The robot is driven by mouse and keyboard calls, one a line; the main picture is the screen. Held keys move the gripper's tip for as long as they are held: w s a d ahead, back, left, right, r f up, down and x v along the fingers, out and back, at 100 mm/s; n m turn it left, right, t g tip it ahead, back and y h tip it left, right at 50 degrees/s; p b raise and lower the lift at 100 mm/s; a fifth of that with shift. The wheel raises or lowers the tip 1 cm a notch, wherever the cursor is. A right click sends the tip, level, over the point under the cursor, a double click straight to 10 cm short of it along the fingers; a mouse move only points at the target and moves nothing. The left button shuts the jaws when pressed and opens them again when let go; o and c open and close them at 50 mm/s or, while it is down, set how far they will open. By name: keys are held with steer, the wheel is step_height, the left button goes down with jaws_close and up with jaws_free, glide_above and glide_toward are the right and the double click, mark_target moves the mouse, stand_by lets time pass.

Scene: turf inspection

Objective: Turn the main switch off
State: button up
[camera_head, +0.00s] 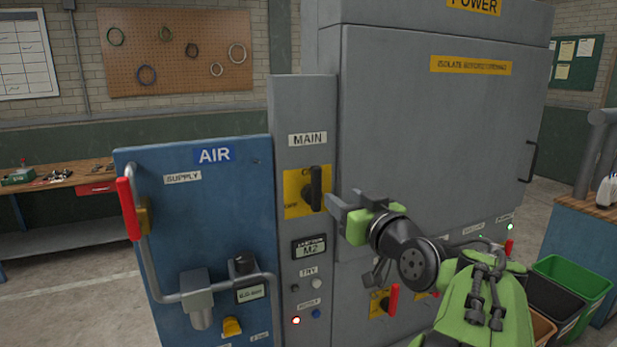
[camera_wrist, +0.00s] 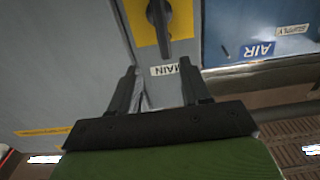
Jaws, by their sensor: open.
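The main switch (camera_head: 316,188) is a black handle on a yellow plate, under the MAIN label on the narrow grey panel. Its handle stands upright, and the small lettering on the plate is hard to read. My gripper (camera_head: 337,206) is just right of the handle in the head view, with its jaws open and empty. In the wrist view the switch (camera_wrist: 160,18) is at the top, beyond the two spread fingertips (camera_wrist: 158,70). The handle is not between the fingers. I cannot tell the exact gap.
A blue AIR panel (camera_head: 206,240) with a red lever (camera_head: 129,209) and pipe stands to the left. A display (camera_head: 309,249) and several buttons sit below the switch. The large grey POWER cabinet (camera_head: 430,130) is behind my arm, with a red-handled switch (camera_head: 393,299) low down. Bins (camera_head: 575,285) stand right.

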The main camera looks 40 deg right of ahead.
mark_target(319, 182)
steer(key=p+x, duration=0.1)
steer(key=x, duration=0.2)
steer(key=p+x, duration=0.1)
steer(key=x, duration=0.3)
steer(key=p+x, duration=0.1)
steer(key=x, duration=0.3)
steer(key=shift+w+a, duration=0.25)
steer(key=shift+w, duration=0.4)
steer(key=shift+s, duration=0.1)
steer(key=shift+c, duration=0.5)
jaws_close()
